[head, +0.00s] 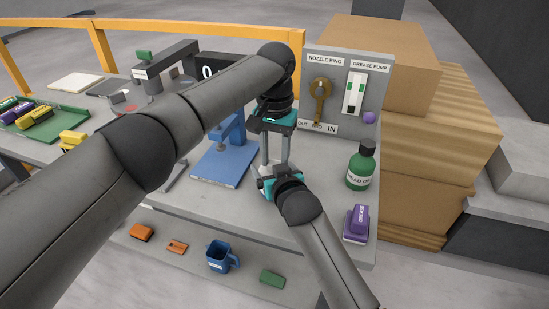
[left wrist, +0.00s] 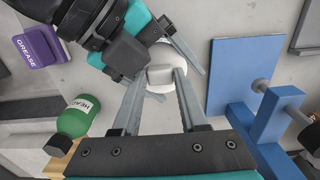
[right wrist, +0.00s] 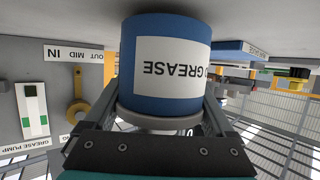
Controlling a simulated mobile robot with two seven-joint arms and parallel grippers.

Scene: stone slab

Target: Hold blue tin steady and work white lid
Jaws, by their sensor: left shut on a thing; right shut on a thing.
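The blue tin (right wrist: 165,50), with a white label reading GREASE, fills the top middle of the right wrist view, which is upside down. My right gripper (right wrist: 160,105) is shut on the tin, one finger along each side. In the left wrist view the white lid (left wrist: 166,75) lies between the fingertips of my left gripper (left wrist: 160,80), which is shut on it from above. In the head view my left gripper (head: 275,163) points down just above my right gripper (head: 267,178). There the two grippers largely hide the tin and lid.
A green bottle (head: 360,168) and a purple grease block (head: 356,222) stand to the right on the slab. A blue stand (head: 222,165) is to the left. Behind is a grey panel (head: 345,90) with a hanging yellow ring tool (head: 320,92). A blue mug (head: 220,256) sits on the lower shelf.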

